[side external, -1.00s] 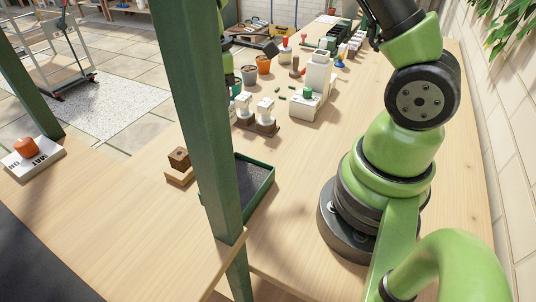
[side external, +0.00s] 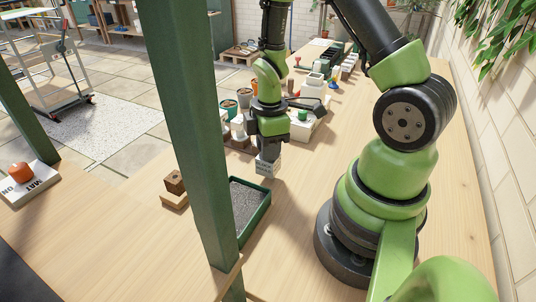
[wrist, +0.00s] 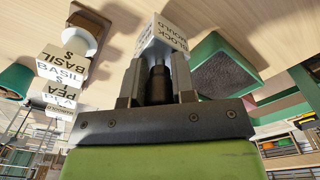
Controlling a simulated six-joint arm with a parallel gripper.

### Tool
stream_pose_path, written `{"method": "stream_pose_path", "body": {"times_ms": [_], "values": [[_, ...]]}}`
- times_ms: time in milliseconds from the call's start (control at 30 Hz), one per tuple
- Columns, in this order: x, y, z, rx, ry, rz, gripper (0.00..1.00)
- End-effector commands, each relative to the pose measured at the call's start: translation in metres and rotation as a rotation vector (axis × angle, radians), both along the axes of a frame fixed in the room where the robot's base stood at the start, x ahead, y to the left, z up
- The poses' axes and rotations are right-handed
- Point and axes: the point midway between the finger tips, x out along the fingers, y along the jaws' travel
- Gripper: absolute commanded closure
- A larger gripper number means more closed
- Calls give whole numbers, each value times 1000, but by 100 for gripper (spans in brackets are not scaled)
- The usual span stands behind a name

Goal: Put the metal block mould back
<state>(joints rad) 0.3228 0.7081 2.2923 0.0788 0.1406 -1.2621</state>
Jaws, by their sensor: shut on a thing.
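The metal block mould (side external: 266,168) is a small pale block with a dark stem on top. Its lettered faces read "BLOCK MOULD" in the wrist view (wrist: 162,38). My gripper (side external: 269,150) is shut on the mould's dark stem, which shows between the two fingers in the wrist view (wrist: 158,82). The mould hangs below the fingers, near the green-rimmed tray. I cannot tell whether its underside touches the bench.
The green tray (side external: 259,219) of grey grit stands close by, partly behind the green post (side external: 190,120). A wooden block on a base (side external: 174,190) is left of the post. White labelled pieces (wrist: 63,67), pots (side external: 228,107) and a white device (side external: 304,128) stand behind.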

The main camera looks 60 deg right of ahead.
Motion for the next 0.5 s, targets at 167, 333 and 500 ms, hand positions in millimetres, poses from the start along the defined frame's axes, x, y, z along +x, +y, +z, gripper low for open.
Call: {"method": "stream_pose_path", "body": {"times_ms": [167, 333, 500], "values": [[0, 0, -18, 2, 2, -1, 100], [0, 0, -22, -2, -1, 1, 100], [0, 0, -22, -1, -1, 1, 66]]}}
